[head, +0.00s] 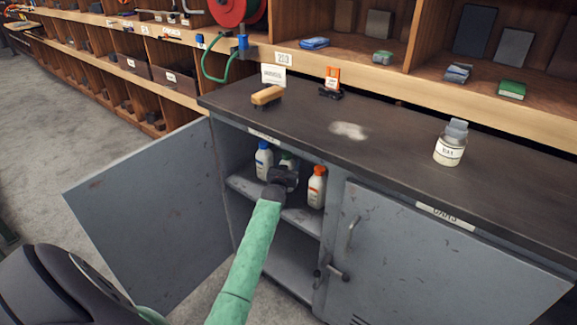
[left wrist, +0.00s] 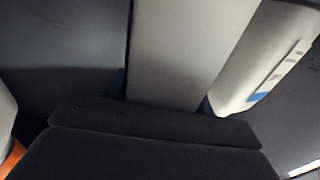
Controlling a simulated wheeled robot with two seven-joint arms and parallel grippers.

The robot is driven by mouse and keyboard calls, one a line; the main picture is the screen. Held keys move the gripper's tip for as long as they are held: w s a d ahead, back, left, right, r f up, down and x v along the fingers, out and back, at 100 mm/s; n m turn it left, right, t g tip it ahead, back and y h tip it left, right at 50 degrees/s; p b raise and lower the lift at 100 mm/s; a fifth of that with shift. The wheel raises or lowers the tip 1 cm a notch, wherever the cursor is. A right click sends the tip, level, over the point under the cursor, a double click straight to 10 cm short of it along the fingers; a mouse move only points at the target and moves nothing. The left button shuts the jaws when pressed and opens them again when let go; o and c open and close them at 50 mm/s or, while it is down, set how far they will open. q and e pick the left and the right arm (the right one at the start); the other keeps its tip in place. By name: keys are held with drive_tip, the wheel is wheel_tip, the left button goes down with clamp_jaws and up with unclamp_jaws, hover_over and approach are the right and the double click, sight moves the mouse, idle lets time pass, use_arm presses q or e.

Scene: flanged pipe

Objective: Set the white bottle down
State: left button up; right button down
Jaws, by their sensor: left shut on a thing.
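My left gripper (head: 283,179) reaches into the open cabinet and is shut on a white bottle (head: 288,161). The bottle is mostly hidden behind the gripper in the head view; its top shows greenish. In the left wrist view its plain pale side (left wrist: 175,50) fills the middle. It looks roughly upright at the upper shelf (head: 245,184), between a white bottle with a blue cap (head: 263,162) and a white bottle with an orange cap (head: 316,190). I cannot tell whether its base touches the shelf. My right gripper is not in view.
The grey cabinet door (head: 150,215) stands open to the left; the right door (head: 430,245) is shut. The dark countertop (head: 390,140) above holds a white labelled jar (head: 449,149), a wooden-backed brush (head: 267,96) and a pale powder patch (head: 348,131). The lower shelf (head: 285,265) looks empty.

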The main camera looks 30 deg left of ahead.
use_arm(q)
drive_tip(key=o, duration=1.4)
drive_tip(key=shift+c, duration=0.2)
drive_tip(key=v, duration=1.2)
drive_tip(key=shift+r, duration=0.1)
